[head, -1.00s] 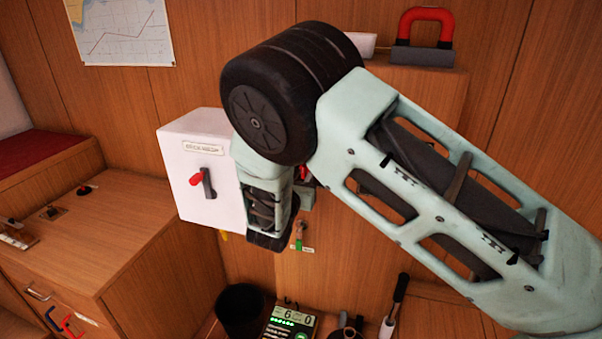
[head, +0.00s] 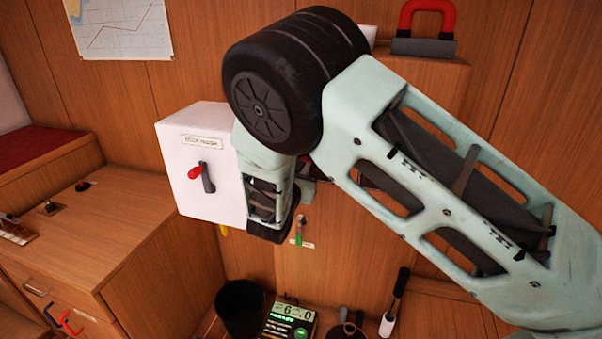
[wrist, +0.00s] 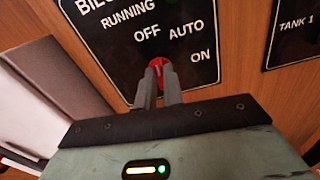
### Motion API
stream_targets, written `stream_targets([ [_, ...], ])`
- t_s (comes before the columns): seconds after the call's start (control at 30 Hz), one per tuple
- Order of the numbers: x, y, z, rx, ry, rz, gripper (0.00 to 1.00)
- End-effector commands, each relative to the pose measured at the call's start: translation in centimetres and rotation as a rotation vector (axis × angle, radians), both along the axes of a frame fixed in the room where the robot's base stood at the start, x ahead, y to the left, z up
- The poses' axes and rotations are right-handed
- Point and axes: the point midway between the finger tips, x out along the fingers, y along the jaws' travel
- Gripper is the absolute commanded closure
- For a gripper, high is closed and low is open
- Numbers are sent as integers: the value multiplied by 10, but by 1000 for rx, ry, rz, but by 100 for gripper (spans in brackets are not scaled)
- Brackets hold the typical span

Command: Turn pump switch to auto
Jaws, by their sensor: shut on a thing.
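The pump switch is a red knob (wrist: 158,66) on a black panel (wrist: 120,42) lettered RUNNING, OFF, AUTO and ON. My gripper (wrist: 160,80) is shut on the red knob, with a grey finger on each side of it in the wrist view. A pale mark shows on the knob, but I cannot tell which label it points to. OFF lies above the knob, AUTO above and to its right, and ON to its right. In the head view my arm hides the gripper and most of the switch area.
A white box (head: 203,165) with a red-tipped lever (head: 200,175) stands left of my arm. Another black panel marked TANK 1 (wrist: 292,35) is at right. A black bin (head: 240,311) and a lit green display unit (head: 290,318) are below. A red-handled block (head: 425,30) sits above right.

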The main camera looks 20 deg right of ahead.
Motion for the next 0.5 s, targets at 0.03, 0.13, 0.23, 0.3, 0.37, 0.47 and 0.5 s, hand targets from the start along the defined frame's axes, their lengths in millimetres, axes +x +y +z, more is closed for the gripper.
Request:
stream_targets([
  [0.03,0,1,-5,27,-18,1,100],
  [0.13,-1,0,-6,90,-59,0,100],
  [0.23,-1,0,-7,160,-107,0,100],
  [0.3,-1,0,-7,211,-141,0,100],
  [0.37,-1,0,-7,254,-170,1,100],
  [0.47,-1,0,-8,323,-215,1,100],
  [0.5,-1,0,-8,348,-231,0,100],
])
